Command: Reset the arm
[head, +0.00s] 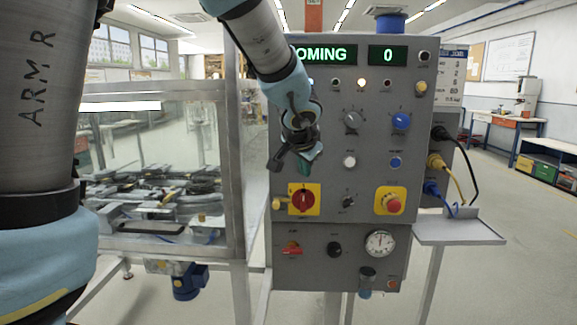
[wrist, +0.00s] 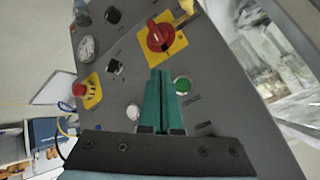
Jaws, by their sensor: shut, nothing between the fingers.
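The grey control panel (head: 330,215) stands ahead, with lit displays reading "OMING", its left end covered by my arm, and "0" (head: 387,55). My gripper (head: 306,165) is in front of the panel's left side, above the red rotary switch (head: 303,199) on its yellow plate. In the wrist view its green fingers (wrist: 161,98) are shut together and empty. They point towards the red switch (wrist: 160,36), with a green button (wrist: 182,85) just right of them. I cannot tell whether the fingers touch the panel. A white button (head: 350,161) and a blue button (head: 395,162) sit right of my gripper.
A red emergency stop (head: 391,204) is at the lower right, under a blue knob (head: 401,121). A gauge (head: 380,243) is below. Cables (head: 455,180) and a small shelf (head: 460,230) project at the right. A glazed enclosure (head: 160,160) stands left. The floor at right is clear.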

